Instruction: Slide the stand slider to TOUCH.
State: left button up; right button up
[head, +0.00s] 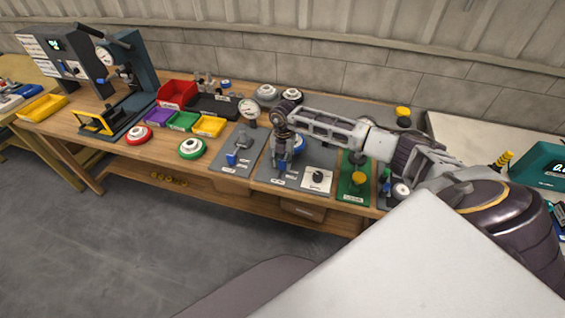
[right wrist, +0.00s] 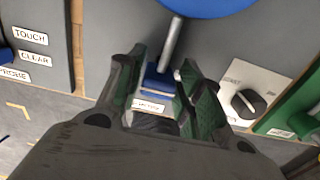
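The grey stand panel (head: 226,152) on the bench carries a blue slider block (head: 232,159) with a post beside it. In the right wrist view its labels TOUCH (right wrist: 30,35), CLEAR and PROBE run down the panel's right part; a bit of blue at the left edge, beside CLEAR and PROBE, is probably the slider. My right gripper (right wrist: 157,82) is over the neighbouring grey panel (head: 262,172), right of the labelled one. Its fingers are apart, on either side of a blue block (right wrist: 158,78) with a silver rod behind it. I cannot tell whether they touch it. My left gripper is out of view.
A white plate with a black knob (head: 317,178) and a green panel (head: 352,188) lie right of the right gripper. A round dial gauge (head: 249,108) stands behind the stand panel. Green (head: 192,148) and red (head: 138,134) round pieces and coloured bins sit to the left.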

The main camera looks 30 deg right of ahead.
jog(key=shift+o, duration=1)
jog(key=shift+f, duration=0.1)
jog(key=shift+a, duration=0.1)
notch_tip(320, 180, up, 12)
dwell(0.5)
